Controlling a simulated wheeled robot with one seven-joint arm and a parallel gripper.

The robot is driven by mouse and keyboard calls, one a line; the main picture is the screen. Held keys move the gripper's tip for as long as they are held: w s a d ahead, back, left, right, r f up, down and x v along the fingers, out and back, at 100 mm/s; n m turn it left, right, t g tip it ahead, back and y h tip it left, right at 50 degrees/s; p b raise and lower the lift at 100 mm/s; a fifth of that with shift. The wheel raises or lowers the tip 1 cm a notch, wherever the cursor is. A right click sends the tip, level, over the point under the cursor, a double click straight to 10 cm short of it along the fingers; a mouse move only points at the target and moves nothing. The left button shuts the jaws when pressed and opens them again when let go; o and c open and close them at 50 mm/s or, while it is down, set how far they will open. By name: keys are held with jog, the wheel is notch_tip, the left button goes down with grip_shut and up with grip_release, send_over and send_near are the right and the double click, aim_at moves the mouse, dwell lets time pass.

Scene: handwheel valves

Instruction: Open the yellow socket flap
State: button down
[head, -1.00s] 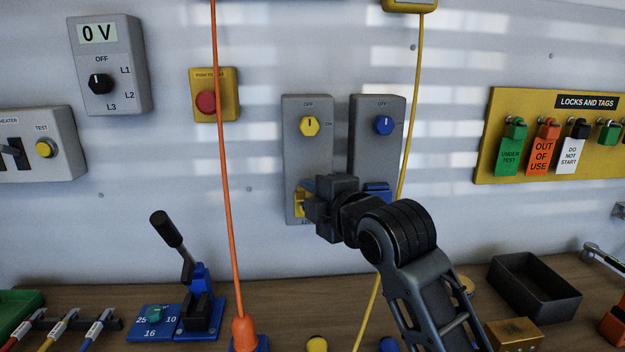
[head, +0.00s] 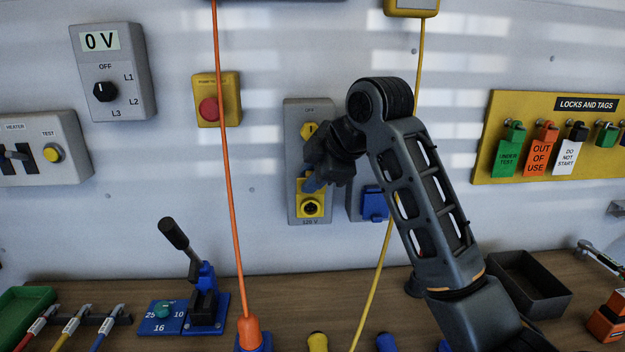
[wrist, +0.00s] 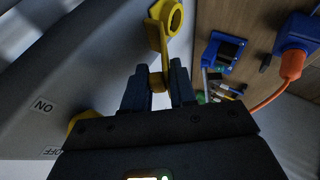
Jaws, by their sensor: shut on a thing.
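The yellow socket (head: 311,207) is on the lower part of the left grey switch box, and its round black opening is uncovered. My gripper (head: 314,183) is just above the opening, shut on the yellow flap (wrist: 157,80), which stands out from the box and is raised clear of the socket. The wrist view shows the flap edge-on between the two fingertips, with the socket's yellow ring (wrist: 175,17) beyond it. In the head view my gripper hides most of the flap.
A yellow knob (head: 309,130) is above the socket, partly behind my gripper. The blue socket flap (head: 374,203) on the neighbouring box is down, close to my arm. An orange cord (head: 227,150) hangs to the left and a yellow cord (head: 383,260) passes behind my arm.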

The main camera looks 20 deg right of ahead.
jog(key=shift+w+g, duration=0.1)
jog(key=shift+g, duration=0.2)
jog(key=c, duration=1.1)
grip_release()
jog(key=shift+r, duration=0.1)
jog(key=b+v, duration=0.1)
jog(key=v, duration=0.6)
jog(key=shift+s+d+r, duration=0.15)
jog(key=shift+s+r, duration=0.05)
